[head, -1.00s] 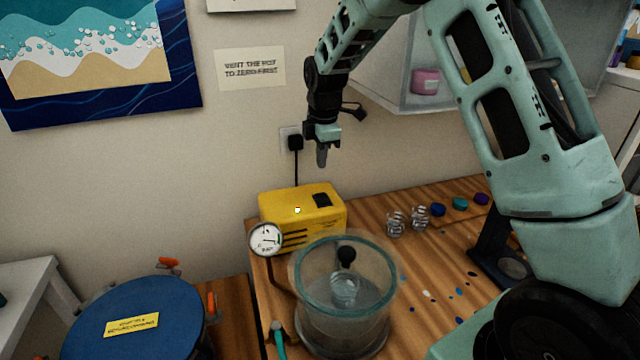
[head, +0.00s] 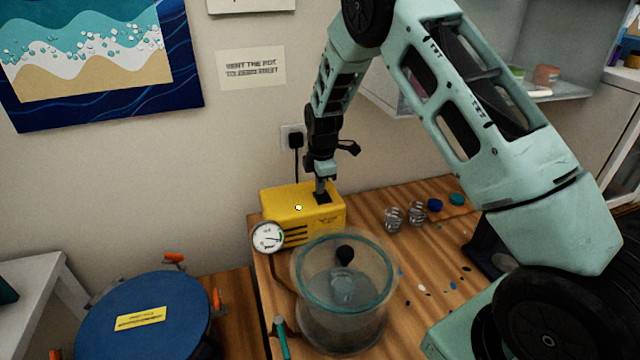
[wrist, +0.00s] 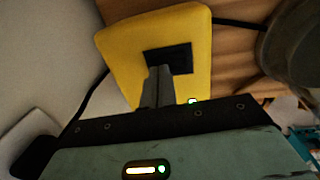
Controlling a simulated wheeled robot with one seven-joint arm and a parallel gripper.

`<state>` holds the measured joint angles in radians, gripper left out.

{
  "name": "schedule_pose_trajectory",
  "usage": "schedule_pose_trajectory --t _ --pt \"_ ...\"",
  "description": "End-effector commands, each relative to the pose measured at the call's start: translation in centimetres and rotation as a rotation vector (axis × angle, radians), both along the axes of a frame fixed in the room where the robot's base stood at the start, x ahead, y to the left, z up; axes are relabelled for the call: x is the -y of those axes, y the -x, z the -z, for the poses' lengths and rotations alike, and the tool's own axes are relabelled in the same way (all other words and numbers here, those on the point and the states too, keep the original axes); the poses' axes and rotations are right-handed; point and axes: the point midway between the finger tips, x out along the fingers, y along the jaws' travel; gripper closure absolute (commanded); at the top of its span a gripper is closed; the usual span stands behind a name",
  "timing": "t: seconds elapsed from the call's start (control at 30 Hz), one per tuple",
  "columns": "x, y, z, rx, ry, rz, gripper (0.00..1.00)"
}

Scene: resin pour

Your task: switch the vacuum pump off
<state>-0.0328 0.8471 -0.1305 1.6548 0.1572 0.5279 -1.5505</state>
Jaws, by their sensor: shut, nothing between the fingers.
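The yellow vacuum pump (head: 285,208) stands on the wooden bench against the wall. Its black switch (head: 325,199) is on the top at the right. My gripper (head: 320,192) is shut and empty, pointing down with its tips at the switch. In the wrist view the shut fingers (wrist: 158,70) overlap the near edge of the black switch (wrist: 176,57); whether they touch it I cannot tell. A small lamp (head: 298,208) on the pump top looks pale in the head view. In the wrist view the lamp (wrist: 193,101) shows greenish, partly hidden by my gripper.
A round gauge (head: 267,237) sits at the pump's front left. A clear vacuum chamber (head: 343,310) with a black-knobbed lid stands in front. Small glass cups (head: 393,218) are to the right. A blue-lidded pot (head: 145,320) is at lower left. A black plug (head: 296,140) is in the wall.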

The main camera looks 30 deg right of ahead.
Motion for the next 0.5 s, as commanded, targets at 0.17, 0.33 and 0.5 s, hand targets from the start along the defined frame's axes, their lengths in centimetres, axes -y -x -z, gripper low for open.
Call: schedule_pose_trajectory --t 0.17,0.33,0.5 --pt "0.07 -0.24 0.71 0.0 -0.001 0.001 1.0" --pt "0.04 -0.15 0.51 -0.002 0.0 0.0 1.0" --pt "-0.02 0.13 0.52 -0.004 -0.001 0.0 1.0"
